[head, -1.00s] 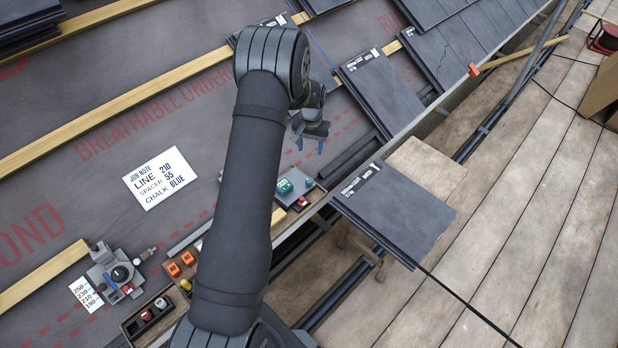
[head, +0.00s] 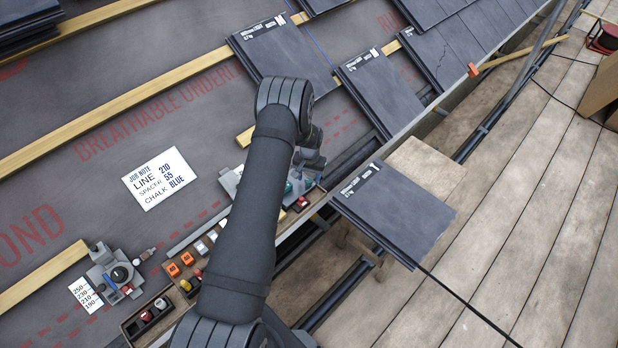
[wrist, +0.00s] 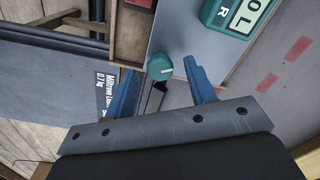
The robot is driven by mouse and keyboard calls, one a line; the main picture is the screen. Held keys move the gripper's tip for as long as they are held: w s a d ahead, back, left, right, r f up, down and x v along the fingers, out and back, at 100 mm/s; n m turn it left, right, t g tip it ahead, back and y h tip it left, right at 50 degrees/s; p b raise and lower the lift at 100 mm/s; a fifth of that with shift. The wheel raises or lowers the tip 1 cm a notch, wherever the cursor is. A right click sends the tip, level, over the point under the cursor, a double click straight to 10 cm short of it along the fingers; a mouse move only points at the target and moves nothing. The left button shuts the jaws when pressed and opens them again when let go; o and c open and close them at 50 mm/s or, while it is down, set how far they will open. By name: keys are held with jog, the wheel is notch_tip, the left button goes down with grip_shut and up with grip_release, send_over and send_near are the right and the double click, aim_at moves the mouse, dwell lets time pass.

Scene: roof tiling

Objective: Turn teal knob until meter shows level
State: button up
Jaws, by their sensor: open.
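The teal knob (wrist: 160,67) has a round top and shows in the wrist view between the blue fingertips of my gripper (wrist: 160,70). The fingers are spread, with a gap on either side of the knob. I cannot tell how far above or around it they are. The teal meter (wrist: 239,16) lies beside the knob on a grey board and is cut off by the top edge. Letters including O, L and R show on it; I see no pointer. In the head view the meter (head: 288,187) is partly behind my arm.
A slate tile (head: 394,210) lies just right of the meter area; its edge also shows at the left of the wrist view. A wooden parts tray (head: 150,318), a gauge (head: 120,272) and a job note (head: 160,178) lie left of my arm.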

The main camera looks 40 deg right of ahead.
jog(key=shift+f, duration=0.3)
jog(key=c, duration=1)
jog(key=shift+o, duration=0.2)
jog(key=shift+m, duration=0.4)
